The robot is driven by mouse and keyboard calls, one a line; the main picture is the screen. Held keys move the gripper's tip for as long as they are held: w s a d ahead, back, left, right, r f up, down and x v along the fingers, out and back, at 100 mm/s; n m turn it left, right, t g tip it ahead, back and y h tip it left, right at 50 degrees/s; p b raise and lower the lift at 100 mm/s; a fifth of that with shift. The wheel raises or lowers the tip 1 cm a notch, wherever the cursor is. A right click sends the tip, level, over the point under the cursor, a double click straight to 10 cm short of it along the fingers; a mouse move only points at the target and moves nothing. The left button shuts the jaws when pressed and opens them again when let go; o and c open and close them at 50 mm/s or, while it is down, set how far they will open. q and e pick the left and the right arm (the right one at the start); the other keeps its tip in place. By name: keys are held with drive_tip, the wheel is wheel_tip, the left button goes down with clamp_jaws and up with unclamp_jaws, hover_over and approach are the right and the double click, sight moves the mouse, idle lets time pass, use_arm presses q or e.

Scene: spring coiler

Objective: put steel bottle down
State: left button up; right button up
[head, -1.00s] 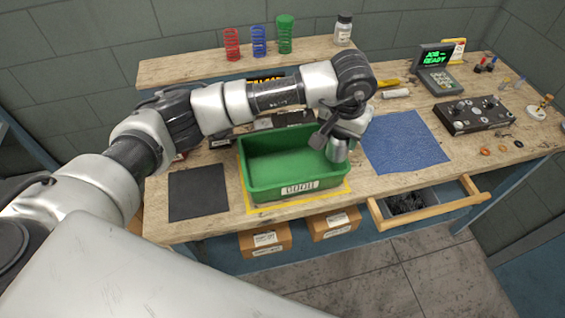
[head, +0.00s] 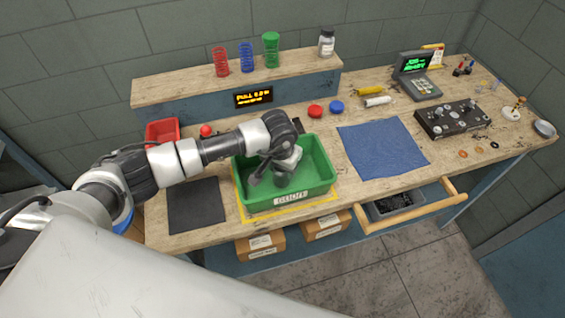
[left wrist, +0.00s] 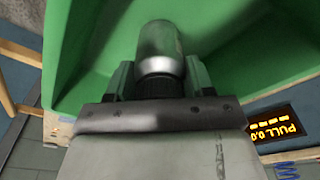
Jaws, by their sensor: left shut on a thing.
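My left gripper (head: 280,176) is over the green bin (head: 312,181), pointing down into it. In the left wrist view it is shut on the steel bottle (left wrist: 160,48), a silvery cylinder with a dark ribbed part between the fingers. The bin's green walls surround the bottle in that view. My gripper hides most of the bottle in the head view. I cannot tell whether the bottle touches the bin floor. My right gripper is not in view.
A blue cloth (head: 380,148) lies flat right of the bin, and a black mat (head: 197,207) lies left of it. A shelf (head: 165,92) with coloured springs and a grey bottle (head: 326,43) stands behind. An open drawer (head: 440,200) juts out at the front.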

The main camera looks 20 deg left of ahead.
use_arm(q)
drive_tip(key=shift+f+b, duration=0.2)
drive_tip(key=shift+b, duration=0.1)
drive_tip(key=o, duration=1.1)
drive_tip(key=shift+r, duration=0.1)
drive_tip(key=shift+c, duration=0.2)
drive_tip(key=shift+r+p, duration=0.15)
drive_tip(key=shift+p, duration=0.15)
drive_tip(key=shift+r, duration=0.2)
drive_tip(key=r+b, duration=0.1)
drive_tip(key=r, duration=0.2)
drive_tip(key=s+r+b, duration=0.1)
drive_tip(key=r, duration=0.3)
drive_tip(key=r+b, duration=0.2)
drive_tip(key=r, duration=0.1)
drive_tip(key=shift+s+a+r, duration=0.1)
drive_tip(key=shift+s+r, duration=0.05)
drive_tip(key=shift+r, duration=0.15)
drive_tip(key=shift+s+r, duration=0.1)
drive_tip(key=shift+r, duration=0.35)
